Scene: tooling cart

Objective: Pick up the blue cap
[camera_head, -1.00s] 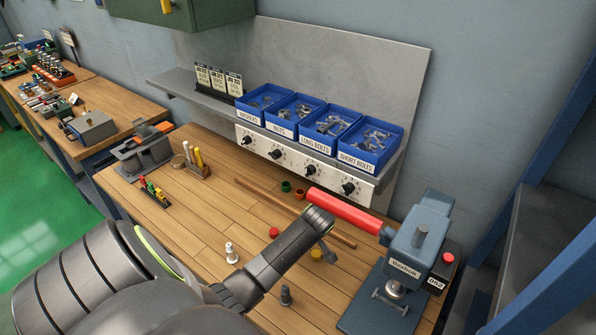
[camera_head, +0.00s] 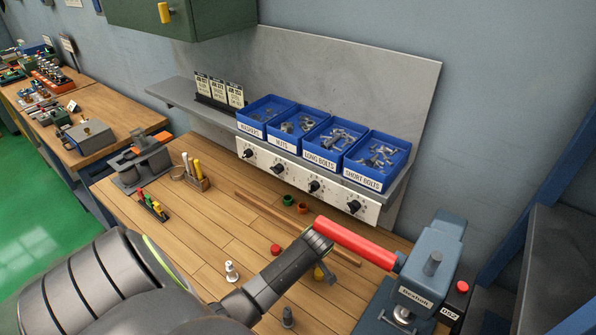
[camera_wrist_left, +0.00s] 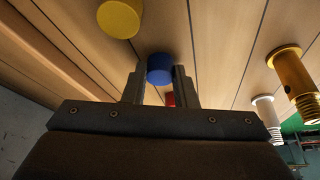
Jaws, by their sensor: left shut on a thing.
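The blue cap (camera_wrist_left: 160,68) shows in the left wrist view as a short round piece between the two fingers of my left gripper (camera_wrist_left: 158,82). The fingers are shut on it. In the head view my left gripper (camera_head: 328,272) points down over the wooden bench, right of centre. The blue cap is hidden there behind the gripper and wrist. I cannot tell whether the cap touches the bench. My right gripper is not in view.
A yellow cap (camera_head: 318,273) sits close beside the gripper, partly hidden. A red cap (camera_head: 275,249), a white fitting (camera_head: 231,270) and a grey fitting (camera_head: 288,316) stand nearby. A red handle (camera_head: 355,243) of the blue press (camera_head: 432,265) lies just behind the wrist.

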